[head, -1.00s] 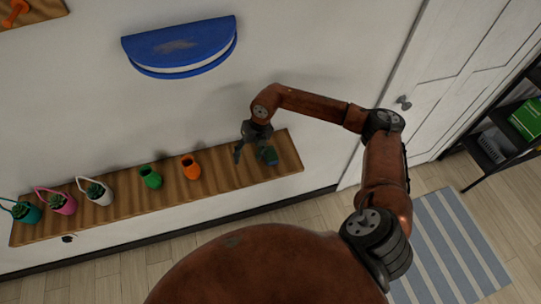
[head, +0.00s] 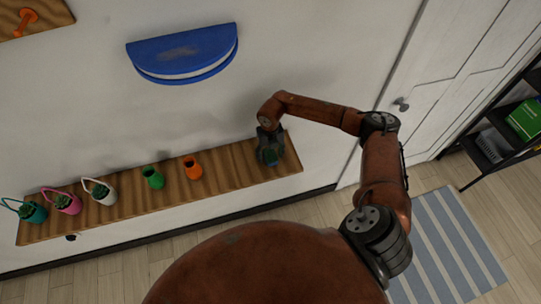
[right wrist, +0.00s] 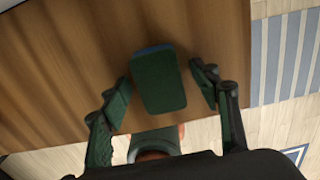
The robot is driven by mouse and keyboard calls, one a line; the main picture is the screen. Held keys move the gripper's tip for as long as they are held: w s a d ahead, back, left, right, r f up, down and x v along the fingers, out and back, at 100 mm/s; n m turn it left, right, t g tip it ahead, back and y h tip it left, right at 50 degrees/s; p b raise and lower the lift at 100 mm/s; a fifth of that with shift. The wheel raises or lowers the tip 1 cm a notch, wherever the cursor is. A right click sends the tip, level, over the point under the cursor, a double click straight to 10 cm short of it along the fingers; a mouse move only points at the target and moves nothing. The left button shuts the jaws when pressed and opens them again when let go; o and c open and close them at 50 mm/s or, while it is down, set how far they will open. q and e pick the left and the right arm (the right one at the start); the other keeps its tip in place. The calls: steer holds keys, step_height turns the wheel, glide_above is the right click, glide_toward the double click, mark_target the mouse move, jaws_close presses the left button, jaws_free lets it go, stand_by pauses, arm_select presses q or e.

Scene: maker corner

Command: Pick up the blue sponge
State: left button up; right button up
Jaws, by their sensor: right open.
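The blue sponge (right wrist: 158,82) shows in the right wrist view as a dark green pad with a thin blue edge at its far end. It lies over the wooden shelf (right wrist: 60,75). My right gripper (right wrist: 162,92) is open, with one finger on each side of the sponge; small gaps show on both sides. In the head view my right gripper (head: 269,155) is over the right end of the shelf (head: 225,178) and mostly hides the sponge. My left gripper is not in view.
An orange pot (head: 193,168) and a green pot (head: 152,177) stand left of my right gripper on the shelf. Several plant baskets stand farther left. A blue half-round wall piece (head: 185,55) is above. A door (head: 450,70) is at right.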

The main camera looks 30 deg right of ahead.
steer(key=shift+c, duration=0.3)
steer(key=c, duration=0.7)
steer(key=shift+c, duration=0.2)
steer(key=shift+r, duration=0.1)
steer(key=shift+r+b, duration=0.55)
steer(key=shift+r, duration=0.1)
steer(key=s+a+r+b, duration=0.5)
steer(key=s+a+r, duration=0.1)
steer(key=s+r, duration=0.5)
steer(key=shift+s+a+r, duration=0.25)
steer(key=shift+s+a, duration=0.1)
steer(key=shift+s, duration=0.35)
